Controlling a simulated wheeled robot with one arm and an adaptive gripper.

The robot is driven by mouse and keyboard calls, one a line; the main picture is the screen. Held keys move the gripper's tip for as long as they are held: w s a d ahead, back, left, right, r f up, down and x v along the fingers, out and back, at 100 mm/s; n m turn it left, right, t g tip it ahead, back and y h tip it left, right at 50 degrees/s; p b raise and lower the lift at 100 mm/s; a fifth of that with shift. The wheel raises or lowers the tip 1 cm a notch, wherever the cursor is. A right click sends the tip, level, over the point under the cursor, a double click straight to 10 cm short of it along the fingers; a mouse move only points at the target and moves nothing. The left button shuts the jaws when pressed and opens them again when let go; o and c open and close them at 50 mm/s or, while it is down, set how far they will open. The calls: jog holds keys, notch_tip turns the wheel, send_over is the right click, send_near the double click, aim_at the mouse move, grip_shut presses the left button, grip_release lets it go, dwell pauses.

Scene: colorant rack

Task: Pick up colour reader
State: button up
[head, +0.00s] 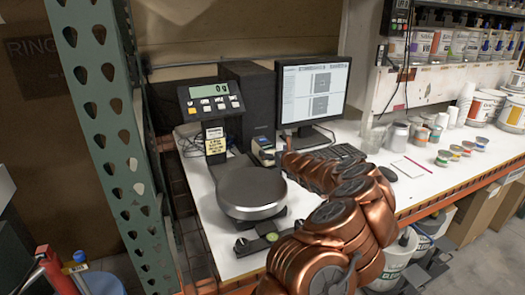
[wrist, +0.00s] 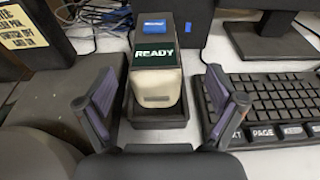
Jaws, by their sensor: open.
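The colour reader (wrist: 155,75) is a pale handheld device with a dark face reading READY and a blue label at its far end. It sits in a black cradle (wrist: 158,122) on the white bench. In the head view the colour reader (head: 263,151) stands between the scale and the monitor. My gripper (wrist: 160,98) is open in the wrist view, with one finger on each side of the reader's near end and no visible contact. In the head view my copper-coloured arm hides most of the gripper.
A scale with a round platform (head: 250,188) and display (head: 211,98) stands left of the reader. The monitor (head: 312,92) is behind right. A keyboard (wrist: 270,105) lies close to the right finger. Jars and cans (head: 400,135) stand further right. A green rack post (head: 108,120) is at left.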

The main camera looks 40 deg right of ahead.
aim_at(266, 145)
jog(key=shift+w+d, duration=0.15)
jog(key=shift+w, duration=0.4)
jog(key=shift+w+f+p, duration=0.15)
jog(key=shift+w+p, duration=0.55)
jog(key=shift+w, duration=0.05)
jog(key=shift+p+x, duration=0.75)
jog(key=shift+x, duration=0.55)
jog(key=shift+w+d+f, duration=0.15)
jog(key=shift+w+f, duration=0.05)
jog(key=shift+w, duration=0.3)
jog(key=c, duration=1.6)
jog(key=shift+r, duration=0.1)
jog(key=shift+c, duration=0.7)
jog(key=shift+r, duration=0.15)
